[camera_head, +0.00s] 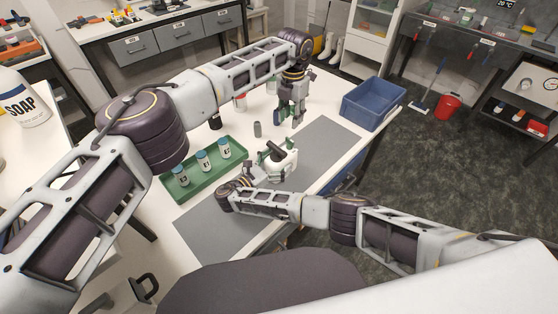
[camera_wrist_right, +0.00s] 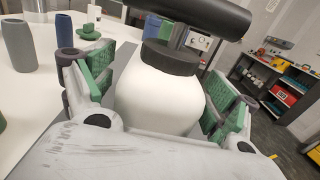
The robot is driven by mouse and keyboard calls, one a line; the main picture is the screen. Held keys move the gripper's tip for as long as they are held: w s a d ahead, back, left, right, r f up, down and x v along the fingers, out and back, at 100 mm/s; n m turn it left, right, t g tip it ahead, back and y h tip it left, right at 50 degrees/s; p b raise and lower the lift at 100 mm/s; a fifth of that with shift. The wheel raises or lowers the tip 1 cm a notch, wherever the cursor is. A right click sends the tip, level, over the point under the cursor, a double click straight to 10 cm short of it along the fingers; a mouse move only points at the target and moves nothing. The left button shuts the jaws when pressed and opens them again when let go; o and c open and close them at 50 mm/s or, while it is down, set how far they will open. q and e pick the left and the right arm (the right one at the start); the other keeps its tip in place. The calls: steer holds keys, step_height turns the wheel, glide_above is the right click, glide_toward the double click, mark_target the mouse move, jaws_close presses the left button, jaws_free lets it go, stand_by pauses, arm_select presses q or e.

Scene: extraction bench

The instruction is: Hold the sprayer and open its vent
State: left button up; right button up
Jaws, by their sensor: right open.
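The sprayer, a white rounded bottle (camera_head: 287,166) with a black collar and dark top, stands on the bench at the edge of the grey mat. In the right wrist view its white body (camera_wrist_right: 158,98) fills the middle, with a black handle above. My right gripper (camera_wrist_right: 160,90) is open, with one green-padded finger on each side of the body and a gap visible at the left. My left gripper (camera_head: 291,112) hangs fingers down above the bench, beyond the sprayer; it looks open and empty. The vent cannot be made out.
A green tray (camera_head: 190,191) with three labelled vials lies left of the sprayer. A grey cylinder (camera_head: 257,129) and a dark blue cylinder (camera_head: 215,122) stand behind. A blue crate (camera_head: 373,103) sits at the bench's right end. The grey mat (camera_head: 212,232) is clear toward the front.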

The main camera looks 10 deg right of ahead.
steer(key=shift+w+d, duration=0.25)
steer(key=shift+d, duration=0.1)
steer(key=c, duration=1.2)
stand_by(0.5)
arm_select(q)
steer(key=shift+c, duration=0.4)
